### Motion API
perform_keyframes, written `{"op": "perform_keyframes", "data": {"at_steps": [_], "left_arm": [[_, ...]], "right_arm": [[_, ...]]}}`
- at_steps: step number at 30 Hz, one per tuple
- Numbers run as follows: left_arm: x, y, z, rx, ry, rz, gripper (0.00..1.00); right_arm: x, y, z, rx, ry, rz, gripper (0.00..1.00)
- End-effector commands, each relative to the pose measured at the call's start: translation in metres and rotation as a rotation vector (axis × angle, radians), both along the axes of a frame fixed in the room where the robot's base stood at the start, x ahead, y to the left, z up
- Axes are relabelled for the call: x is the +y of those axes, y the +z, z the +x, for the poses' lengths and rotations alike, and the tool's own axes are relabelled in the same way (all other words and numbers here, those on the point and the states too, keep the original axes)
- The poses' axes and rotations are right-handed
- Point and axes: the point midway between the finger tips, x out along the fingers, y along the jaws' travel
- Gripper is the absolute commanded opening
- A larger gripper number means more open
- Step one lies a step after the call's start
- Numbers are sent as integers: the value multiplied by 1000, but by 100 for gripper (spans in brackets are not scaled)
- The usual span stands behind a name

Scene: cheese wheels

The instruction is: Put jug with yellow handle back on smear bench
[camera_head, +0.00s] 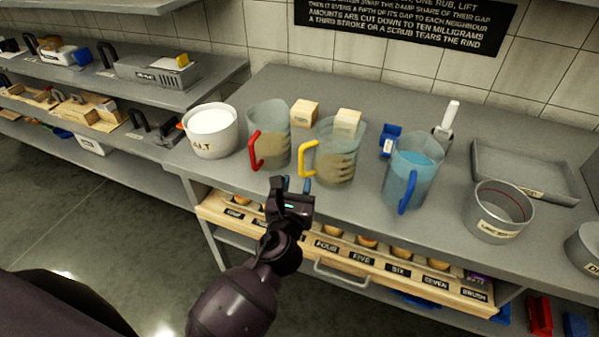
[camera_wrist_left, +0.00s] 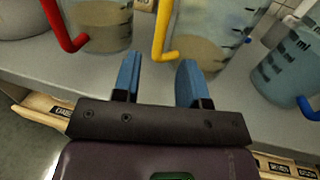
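The jug with the yellow handle (camera_head: 336,155) stands upright on the grey bench (camera_head: 262,91), between a jug with a red handle (camera_head: 271,130) and a jug with a blue handle (camera_head: 419,165). It holds brownish contents, and its handle faces left and toward me. A pale block shows at its rim; I cannot tell if it is in or behind the jug. My left gripper (camera_head: 296,185) is at the bench's front edge, just short of the yellow handle. In the left wrist view its blue fingers (camera_wrist_left: 158,80) are apart and empty, with the yellow handle (camera_wrist_left: 161,35) just beyond them. My right gripper is not in view.
A white salt tub (camera_head: 210,131) stands left of the jugs. A round tin (camera_head: 497,212) and a grey tray (camera_head: 505,160) are at the right. A blue holder (camera_head: 389,139) sits behind the jugs. A labelled wooden drawer (camera_head: 365,263) sits below the bench top.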

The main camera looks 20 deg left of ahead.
Motion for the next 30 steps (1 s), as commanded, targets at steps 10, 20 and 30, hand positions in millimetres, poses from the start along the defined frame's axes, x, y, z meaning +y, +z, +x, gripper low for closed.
{"op": "perform_keyframes", "data": {"at_steps": [10,20,30], "left_arm": [[-9,-1,-52,2,0,-1,39],[-11,-1,-62,1,0,-7,39],[17,-57,-89,71,39,-668,39]], "right_arm": [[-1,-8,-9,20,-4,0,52],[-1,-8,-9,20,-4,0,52],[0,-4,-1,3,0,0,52]]}}
